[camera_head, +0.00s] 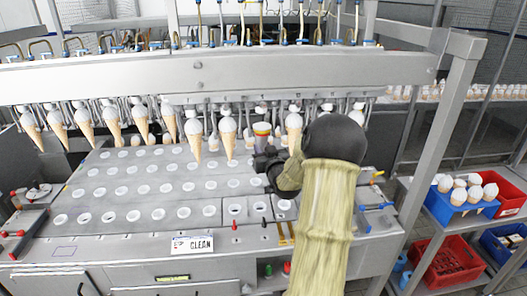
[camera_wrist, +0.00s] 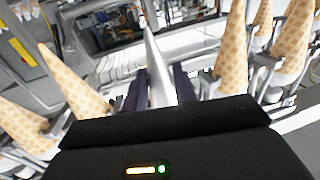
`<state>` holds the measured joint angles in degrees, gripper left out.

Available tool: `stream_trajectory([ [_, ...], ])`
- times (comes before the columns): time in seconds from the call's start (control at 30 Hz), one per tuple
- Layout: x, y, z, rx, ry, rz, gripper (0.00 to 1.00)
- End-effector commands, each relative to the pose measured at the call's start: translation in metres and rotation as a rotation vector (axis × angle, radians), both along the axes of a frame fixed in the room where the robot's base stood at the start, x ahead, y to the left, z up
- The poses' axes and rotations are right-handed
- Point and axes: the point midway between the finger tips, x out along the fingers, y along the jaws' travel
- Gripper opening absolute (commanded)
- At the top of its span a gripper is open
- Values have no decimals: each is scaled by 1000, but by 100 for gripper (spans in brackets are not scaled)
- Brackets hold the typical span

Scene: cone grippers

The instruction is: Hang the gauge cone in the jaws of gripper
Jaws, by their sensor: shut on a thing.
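The gauge cone (camera_wrist: 158,75) is a smooth grey metal cone in the wrist view, held between the two dark fingers of my gripper (camera_wrist: 160,88). Its tip points the same way as the hanging wafer cones beside it. In the head view, the gauge cone's orange and yellow banded top (camera_head: 262,129) shows above my gripper (camera_head: 266,158). My gripper is shut on it. It stands in the row of hanging cones, just below a machine gripper (camera_head: 261,109). I cannot tell whether those jaws touch it; its lower part is hidden by my gripper.
White-topped cones hang close on both sides, one to the left (camera_head: 228,133) and one to the right (camera_head: 294,128). A steel beam (camera_head: 200,75) runs above. A plate with round holes (camera_head: 150,190) lies below. Blue (camera_head: 455,212) and red crates stand at the right.

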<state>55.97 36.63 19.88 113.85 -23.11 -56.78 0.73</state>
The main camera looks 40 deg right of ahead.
Motion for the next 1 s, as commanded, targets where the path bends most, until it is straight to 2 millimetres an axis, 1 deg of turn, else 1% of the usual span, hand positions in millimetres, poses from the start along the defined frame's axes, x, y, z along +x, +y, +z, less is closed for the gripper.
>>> stream_trajectory([
  [0.7,17,-11,0,0,-1,0,12],
  [1.0,21,-13,0,0,0,0,12],
])
